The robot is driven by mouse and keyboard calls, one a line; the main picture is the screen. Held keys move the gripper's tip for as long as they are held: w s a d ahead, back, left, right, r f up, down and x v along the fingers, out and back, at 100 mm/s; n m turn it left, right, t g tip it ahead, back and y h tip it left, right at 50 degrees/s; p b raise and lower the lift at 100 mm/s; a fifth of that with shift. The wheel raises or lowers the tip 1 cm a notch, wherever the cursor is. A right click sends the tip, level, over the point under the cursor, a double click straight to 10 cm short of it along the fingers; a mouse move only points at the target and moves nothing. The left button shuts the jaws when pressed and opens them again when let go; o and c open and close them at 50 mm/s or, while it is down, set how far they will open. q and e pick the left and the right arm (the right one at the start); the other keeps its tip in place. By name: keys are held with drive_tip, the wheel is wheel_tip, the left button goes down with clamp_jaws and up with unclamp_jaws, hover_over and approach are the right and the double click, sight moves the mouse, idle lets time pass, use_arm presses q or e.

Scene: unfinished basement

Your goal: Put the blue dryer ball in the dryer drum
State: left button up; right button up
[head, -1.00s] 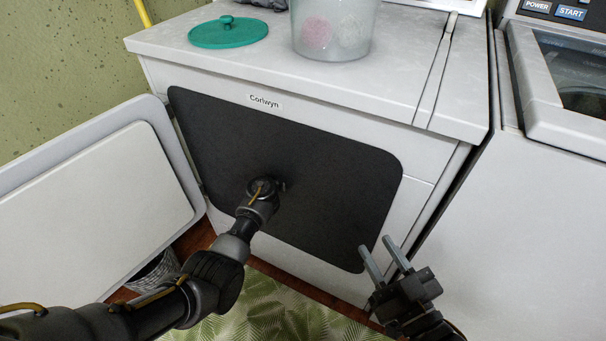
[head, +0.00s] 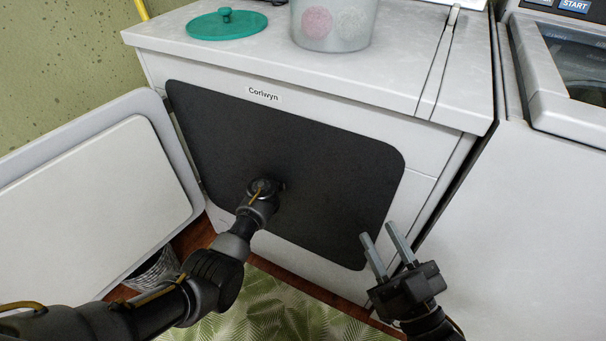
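The white dryer (head: 425,185) labelled Corlwyn stands ahead with its front door (head: 95,190) swung open to the left. Its drum opening (head: 330,165) is a dark area in which no inner detail shows. My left arm reaches into this opening; its gripper is lost in the dark. My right gripper (head: 378,230) is open and empty, low in front of the dryer's right front edge, its two grey fingers pointing up. No blue dryer ball shows. A clear tub (head: 330,40) on the dryer top holds a pink ball (head: 317,21) and a whitish ball (head: 352,23).
A green lid (head: 228,23) lies on the dryer top, left of the tub. A white washer (head: 540,220) stands close on the right. A leaf-patterned mat (head: 290,310) covers the floor in front. A basket (head: 153,272) shows partly below the open door.

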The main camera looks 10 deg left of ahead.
use_arm(q)
drive_tip(key=shift+s+a+r, duration=0.1)
drive_tip(key=shift+s+r, duration=0.05)
drive_tip(key=p+v, duration=0.5)
drive_tip(key=v, duration=0.5)
use_arm(e)
drive_tip(key=s+d+f+m+g+h, duration=0.1)
drive_tip(key=d+f+g+h, duration=0.3)
drive_tip(key=f, duration=0.3)
drive_tip(key=s+d+f+m+g+h, duration=0.1)
drive_tip(key=d+f+g+h, duration=0.3)
drive_tip(key=f, duration=0.3)
drive_tip(key=shift+s+d+f+m+g, duration=0.4)
drive_tip(key=shift+d+g, duration=0.1)
drive_tip(key=shift+g, duration=0.4)
use_arm(q)
drive_tip(key=shift+s, duration=0.15)
